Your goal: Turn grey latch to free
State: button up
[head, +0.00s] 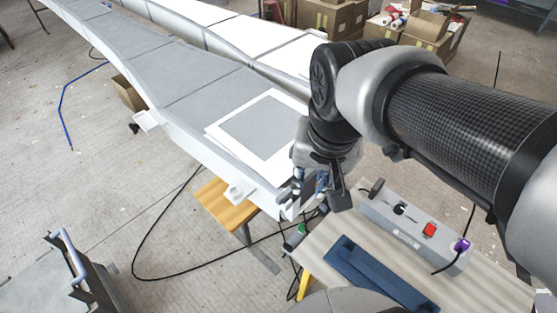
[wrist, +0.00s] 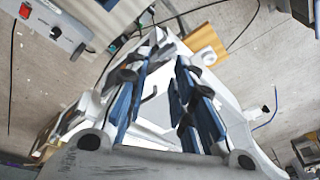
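My gripper (head: 310,188) hangs over the near end of the long white and grey mould (head: 215,95) in the head view. In the wrist view the gripper (wrist: 166,62) is open, with a gap between its two blue-padded fingers. White mould surface (wrist: 158,108) shows between them. A small thin dark grey piece (wrist: 150,95) shows in that gap; I cannot tell for sure that it is the grey latch, nor which way it is turned. Nothing is visibly gripped. In the head view my arm and fingers hide the mould's near right corner.
A grey control box (head: 415,230) with a red switch and a blue tray (head: 380,275) lie on a bench (head: 480,285) at the lower right. A wooden stool (head: 225,205) stands below the mould. A black cable (head: 140,240) loops over the floor. Cardboard boxes (head: 330,17) stand behind.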

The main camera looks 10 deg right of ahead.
jog(key=w+m+g+p, duration=0.1)
jog(key=w+m, duration=0.2)
jog(key=w, duration=0.3)
jog(key=m+g+p, duration=0.2)
jog(key=m, duration=0.2)
send_near(285, 193)
notch_tip(285, 193, down, 9)
jog(key=b, duration=0.5)
jog(key=shift+a, duration=0.1)
jog(key=shift+c, duration=0.4)
grip_shut()
